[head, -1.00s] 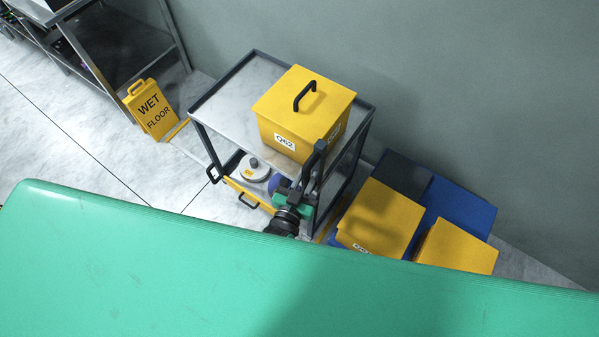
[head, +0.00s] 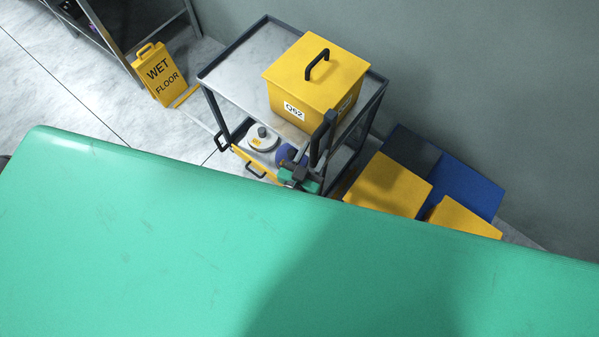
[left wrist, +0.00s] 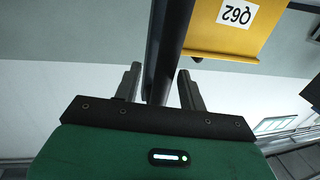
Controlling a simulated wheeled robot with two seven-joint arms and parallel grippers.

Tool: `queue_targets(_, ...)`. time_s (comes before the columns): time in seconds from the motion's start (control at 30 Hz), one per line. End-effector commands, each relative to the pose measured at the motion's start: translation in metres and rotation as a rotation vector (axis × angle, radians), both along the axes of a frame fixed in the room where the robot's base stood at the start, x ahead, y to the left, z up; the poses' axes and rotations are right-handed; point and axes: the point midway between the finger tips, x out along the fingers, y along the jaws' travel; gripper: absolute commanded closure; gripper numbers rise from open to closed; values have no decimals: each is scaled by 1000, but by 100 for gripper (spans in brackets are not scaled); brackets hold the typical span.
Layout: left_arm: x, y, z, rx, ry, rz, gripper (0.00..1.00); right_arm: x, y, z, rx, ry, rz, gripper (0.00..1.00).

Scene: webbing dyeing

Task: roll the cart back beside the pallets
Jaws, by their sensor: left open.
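The grey-framed cart (head: 232,92) stands by the wall in the head view, with a yellow lidded box (head: 313,82) marked Q62 on its top tray. My left gripper (head: 316,160) is at the cart's near right corner. In the left wrist view, its two fingers (left wrist: 160,90) are apart on either side of a dark upright bar (left wrist: 170,45); I cannot tell whether they touch it. The blue pallets (head: 470,188) lie on the floor right of the cart, partly covered by yellow boxes (head: 388,184). My right gripper is out of view.
A yellow wet-floor sign (head: 160,73) stands left of the cart. A metal rack (head: 115,30) is at the upper left. The wall (head: 480,70) runs close behind the cart and pallets. Open pale floor (head: 65,80) lies at the left.

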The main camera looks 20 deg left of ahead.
Motion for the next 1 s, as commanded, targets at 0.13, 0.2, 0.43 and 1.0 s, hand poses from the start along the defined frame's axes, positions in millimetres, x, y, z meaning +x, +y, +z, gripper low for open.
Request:
queue_targets(0.13,-28,5,-4,0,3,-1,59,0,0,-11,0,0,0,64)
queue_targets(0.2,-41,7,-4,0,3,-1,59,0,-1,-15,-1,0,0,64)
queue_targets(0.43,-82,15,-3,1,3,-1,59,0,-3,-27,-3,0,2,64)
queue_targets(1.0,-120,22,0,0,1,-2,59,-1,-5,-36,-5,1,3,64)
